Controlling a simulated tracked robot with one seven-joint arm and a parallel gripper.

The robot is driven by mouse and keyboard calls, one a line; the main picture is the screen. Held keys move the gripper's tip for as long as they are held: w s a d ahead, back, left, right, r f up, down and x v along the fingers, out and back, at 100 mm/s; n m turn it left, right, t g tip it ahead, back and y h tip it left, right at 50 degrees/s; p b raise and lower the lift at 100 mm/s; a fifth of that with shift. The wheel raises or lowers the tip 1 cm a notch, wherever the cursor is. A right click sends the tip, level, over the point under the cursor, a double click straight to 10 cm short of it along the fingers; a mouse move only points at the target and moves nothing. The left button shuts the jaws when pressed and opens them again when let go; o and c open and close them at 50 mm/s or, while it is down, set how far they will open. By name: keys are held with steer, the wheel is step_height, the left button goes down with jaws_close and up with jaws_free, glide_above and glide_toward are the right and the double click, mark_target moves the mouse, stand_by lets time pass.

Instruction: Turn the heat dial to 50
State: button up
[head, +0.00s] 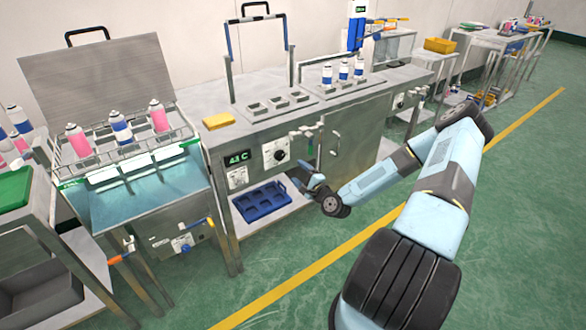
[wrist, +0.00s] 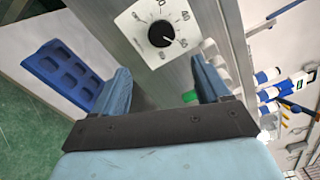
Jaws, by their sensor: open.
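The heat dial (head: 277,153) is a black knob on a white square plate on the front of the steel cabinet. In the wrist view the dial (wrist: 160,34) shows numbers around it, and its pale pointer mark sits toward the lower right; the exact setting is hard to read. A display (head: 237,158) left of the dial shows green digits, perhaps 43 C. My gripper (head: 306,180) is in front of the cabinet, below and right of the dial. In the wrist view my gripper's two blue fingers (wrist: 163,88) are apart, empty, with the dial ahead beyond them, untouched.
A blue tray (head: 262,201) lies on the shelf below the dial. Taps and pipes (head: 309,132) stick out right of the dial. A water bath (head: 135,175) with a rack of cans stands at left. The green floor before the cabinet is clear.

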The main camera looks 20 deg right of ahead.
steer(key=shift+v, duration=1)
